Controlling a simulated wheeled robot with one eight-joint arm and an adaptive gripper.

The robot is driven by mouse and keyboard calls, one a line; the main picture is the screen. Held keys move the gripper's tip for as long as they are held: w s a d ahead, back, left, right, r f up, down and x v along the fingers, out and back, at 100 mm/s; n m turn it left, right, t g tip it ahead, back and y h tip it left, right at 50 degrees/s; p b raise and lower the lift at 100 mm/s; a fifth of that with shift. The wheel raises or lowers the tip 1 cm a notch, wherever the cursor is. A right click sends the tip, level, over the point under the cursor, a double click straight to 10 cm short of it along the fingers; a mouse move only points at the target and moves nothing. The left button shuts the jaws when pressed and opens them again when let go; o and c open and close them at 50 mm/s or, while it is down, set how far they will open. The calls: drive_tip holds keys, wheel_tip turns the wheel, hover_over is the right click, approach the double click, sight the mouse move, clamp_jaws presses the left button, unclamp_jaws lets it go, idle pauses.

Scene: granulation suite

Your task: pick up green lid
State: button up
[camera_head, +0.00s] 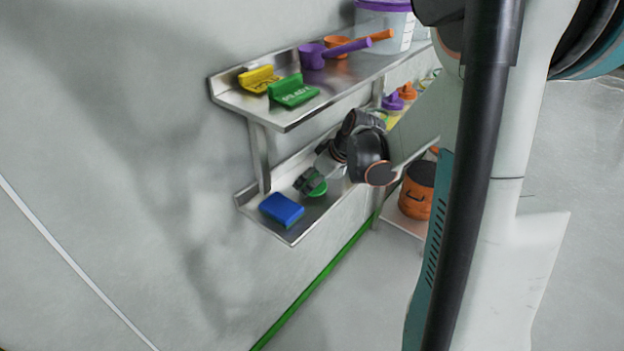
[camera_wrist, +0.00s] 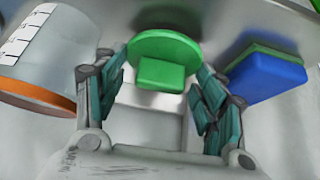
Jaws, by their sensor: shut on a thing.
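The green lid (camera_head: 320,188) is a round disc with a block-shaped handle, at the lower metal shelf. In the wrist view, the green lid (camera_wrist: 166,46) is between the fingers, its handle facing the palm. My gripper (camera_head: 311,181) reaches in over the lower shelf and is shut on the lid. In the wrist view, my gripper (camera_wrist: 162,72) has one finger on each side of the lid. I cannot tell whether the lid touches the shelf.
A blue sponge (camera_head: 281,209) lies beside the lid on the lower shelf (camera_head: 292,238). The upper shelf (camera_head: 285,122) overhangs, holding a yellow item (camera_head: 258,79), a green item (camera_head: 292,91), a purple scoop (camera_head: 312,57) and a white tub (camera_head: 385,25). An orange container (camera_head: 415,202) stands to the right.

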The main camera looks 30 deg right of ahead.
sight(313, 177)
wheel_tip(313, 177, up, 6)
drive_tip(key=p, duration=0.2)
drive_tip(key=shift+r+p, duration=0.15)
drive_tip(key=shift+p, duration=0.15)
drive_tip(key=s+d+p, duration=0.1)
drive_tip(key=s+d, duration=0.2)
drive_tip(key=s, duration=0.6)
drive_tip(key=s+d+p, duration=0.2)
drive_tip(key=s+d, duration=0.1)
drive_tip(key=s, duration=0.6)
drive_tip(key=shift+s+d, duration=0.2)
drive_tip(key=shift+d, duration=0.1)
drive_tip(key=shift+f+b, duration=0.7)
drive_tip(key=shift+f, duration=0.15)
drive_tip(key=shift+r, duration=0.1)
